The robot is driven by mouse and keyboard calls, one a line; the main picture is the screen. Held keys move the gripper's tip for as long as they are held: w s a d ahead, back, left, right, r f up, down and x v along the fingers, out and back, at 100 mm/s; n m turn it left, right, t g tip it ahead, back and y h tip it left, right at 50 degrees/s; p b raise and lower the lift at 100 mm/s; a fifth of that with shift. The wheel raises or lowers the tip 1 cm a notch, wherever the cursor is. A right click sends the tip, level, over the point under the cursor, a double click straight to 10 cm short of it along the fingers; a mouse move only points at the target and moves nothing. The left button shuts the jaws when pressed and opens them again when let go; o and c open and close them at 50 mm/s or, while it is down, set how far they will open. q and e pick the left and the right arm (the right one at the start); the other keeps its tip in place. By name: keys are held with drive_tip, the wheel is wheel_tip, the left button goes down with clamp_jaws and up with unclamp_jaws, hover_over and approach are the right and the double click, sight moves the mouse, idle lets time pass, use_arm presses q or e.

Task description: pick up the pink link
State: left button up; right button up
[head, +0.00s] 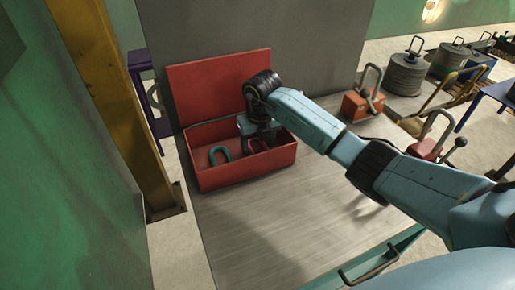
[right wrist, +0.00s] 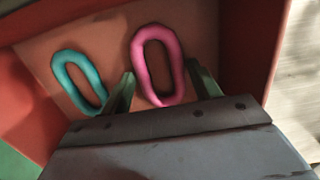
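The pink link (right wrist: 139,62), an oval ring, lies on the floor of the open red box (head: 245,170). A small part of the pink link (head: 256,146) shows in the head view, mostly hidden by my right gripper. My right gripper (head: 254,140) reaches down into the box. In the right wrist view, its two dark green fingers (right wrist: 160,68) are apart, one on each side of the pink link's near half. I cannot tell whether they touch it. My left gripper is not in view.
A teal link (right wrist: 78,78) lies left of the pink one in the box; it also shows in the head view (head: 220,155). The box lid (head: 205,85) stands open at the back. An orange weight with a handle (head: 361,105) stands to the right. The tabletop in front is clear.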

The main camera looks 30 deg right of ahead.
drive_tip(key=c, duration=0.7)
drive_tip(key=shift+r, duration=0.1)
wheel_tip(320, 180, up, 10)
drive_tip(key=shift+f+p, duration=0.1)
drive_tip(key=shift+p, duration=0.35)
